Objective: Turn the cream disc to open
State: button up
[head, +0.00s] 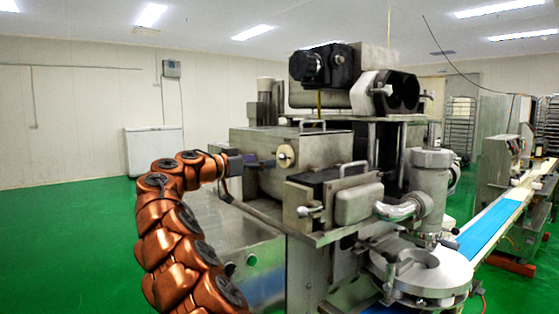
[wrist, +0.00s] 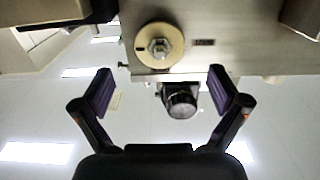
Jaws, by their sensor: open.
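The cream disc (head: 285,156) is a round knob on the side of the grey metal machine (head: 340,143). In the wrist view, the cream disc (wrist: 148,56) has a metal hex nut at its centre and a small dark mark on its face. My gripper (head: 262,163) is just to the left of the disc in the head view. In the wrist view my gripper (wrist: 161,84) has its two purple-padded fingers spread wide. The disc lies beyond the fingertips, between their lines, and the jaws are empty. No contact with the disc shows.
A dark round knob (wrist: 180,100) shows beyond the fingers in the wrist view. A box-shaped housing with a handle (head: 350,200) juts out right of and below the disc. A blue conveyor (head: 490,232) is at the right. Green floor is open at the left.

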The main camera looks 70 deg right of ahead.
aim_at(283, 158)
jog(key=p+x, duration=0.1)
jog(key=x, duration=0.5)
jog(key=shift+s+d+p, duration=0.15)
jog(key=shift+d+p, duration=0.15)
jog(key=shift+p, duration=0.1)
jog(key=c, duration=1.2)
jog(key=shift+o, duration=0.2)
